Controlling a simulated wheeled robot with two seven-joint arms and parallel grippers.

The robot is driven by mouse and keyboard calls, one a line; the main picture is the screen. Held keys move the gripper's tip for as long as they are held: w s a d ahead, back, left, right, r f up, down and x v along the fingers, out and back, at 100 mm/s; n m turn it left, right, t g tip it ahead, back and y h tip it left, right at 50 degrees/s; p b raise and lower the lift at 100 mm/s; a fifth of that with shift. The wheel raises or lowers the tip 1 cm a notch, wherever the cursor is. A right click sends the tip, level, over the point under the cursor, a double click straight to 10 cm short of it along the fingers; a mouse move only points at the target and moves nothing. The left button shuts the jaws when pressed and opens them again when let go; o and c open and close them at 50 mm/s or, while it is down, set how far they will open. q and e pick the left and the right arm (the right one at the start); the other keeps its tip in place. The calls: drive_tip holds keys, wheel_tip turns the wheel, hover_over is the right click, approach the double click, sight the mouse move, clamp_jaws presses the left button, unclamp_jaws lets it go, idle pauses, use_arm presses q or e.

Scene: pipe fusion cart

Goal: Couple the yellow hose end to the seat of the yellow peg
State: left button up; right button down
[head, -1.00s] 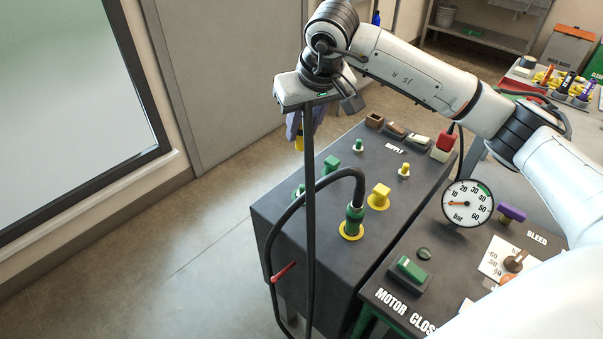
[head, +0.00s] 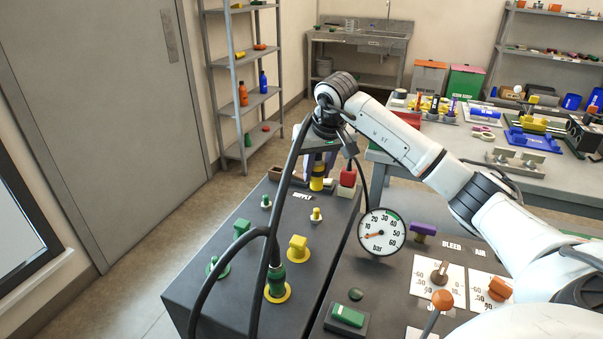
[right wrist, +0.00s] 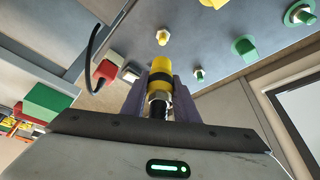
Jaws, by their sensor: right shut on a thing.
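My right gripper (head: 318,170) is shut on the yellow hose end (head: 317,182), which has a black band. In the right wrist view the purple fingers (right wrist: 160,92) flank the yellow hose end (right wrist: 161,68). It is held above the back of the dark cart top (head: 215,300), behind the small yellow peg (head: 316,215), apparently apart from it. The peg shows past the hose end in the wrist view (right wrist: 162,37). A yellow block (head: 298,247) stands nearer. A green hose end (head: 276,280) stands upright on a yellow ring (head: 284,297). My left gripper is out of view.
A black hose (head: 283,190) runs down in front of the cart top. A small green peg (head: 265,201) and green block (head: 241,228) stand left. A red button (head: 347,178) and pressure gauge (head: 382,232) are right of the gripper. Shelves stand behind.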

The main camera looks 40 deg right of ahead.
drive_tip(key=shift+d, duration=0.15)
drive_tip(key=shift+s+r, duration=0.1)
drive_tip(key=shift+r+p, duration=0.15)
drive_tip(key=shift+p, duration=0.3)
drive_tip(key=b, duration=0.3)
hover_over(317, 209)
wheel_tip(317, 209, down, 4)
drive_tip(key=shift+f, duration=1)
idle(0.4)
drive_tip(key=shift+f+b, duration=1.1)
drive_tip(key=shift+f, duration=1.1)
